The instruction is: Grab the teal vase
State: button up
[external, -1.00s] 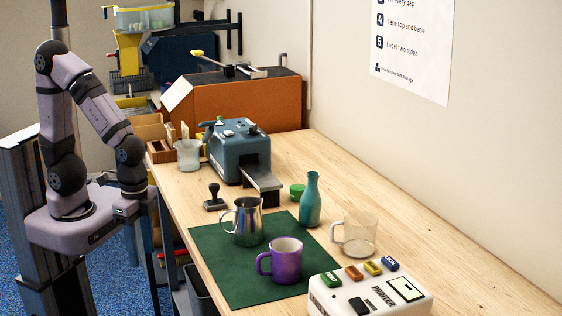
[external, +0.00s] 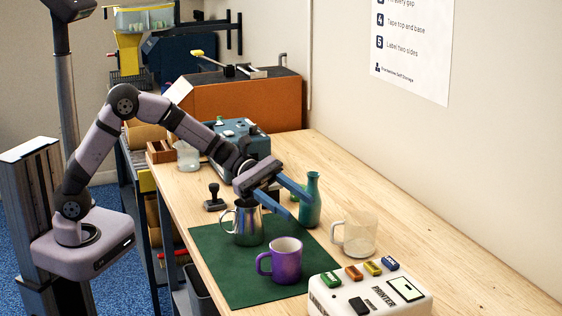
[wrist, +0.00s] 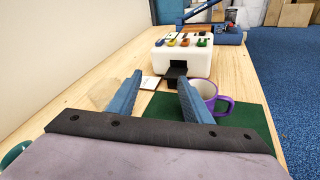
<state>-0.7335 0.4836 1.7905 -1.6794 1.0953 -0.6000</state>
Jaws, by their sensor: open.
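The teal vase (external: 312,203) stands upright on the wooden bench, beyond the far right corner of the green mat. My gripper (external: 303,209) is open, with its two blue fingers reaching across the picture towards the vase. The far finger overlaps the vase's left side in the external view; I cannot tell whether it touches. In the wrist view my gripper (wrist: 161,79) has nothing between its fingers. A dark teal curved edge (wrist: 14,153) shows at the lower left there, too little to tell what it is.
The metal pitcher (external: 248,226) stands below my gripper on the green mat (external: 222,273), near the purple mug (external: 287,262). A clear mug (external: 359,238) stands right of the vase. The white printer (external: 385,301) is in front. The blue machine (external: 229,132) is behind.

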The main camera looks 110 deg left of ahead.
aim_at(317, 179)
jog(key=a+r+n+t+y+b, duration=0.1)
jog(key=a+r+n+t+y, duration=0.25)
jog(key=a, duration=0.65)
jog(key=a+r+n+t+y+b, duration=0.1)
jog(key=a+r+n+t+y, duration=0.15)
jog(key=a+n, duration=0.45)
jog(key=f, duration=0.2)
jog(key=a+f+m+p, duration=0.1)
jog(key=f, duration=0.2)
jog(key=f+m, duration=0.1)
jog(key=f, duration=0.2)
jog(key=shift+s+a+m+g, duration=0.25)
jog(key=shift+s+a+g, duration=0.05)
jog(key=shift+s+a, duration=0.1)
jog(key=shift+w+r+p, duration=0.25)
jog(key=shift+w+p, duration=0.2)
jog(key=shift+w, duration=1.05)
jog(key=shift+r, duration=0.1)
grip_shut()
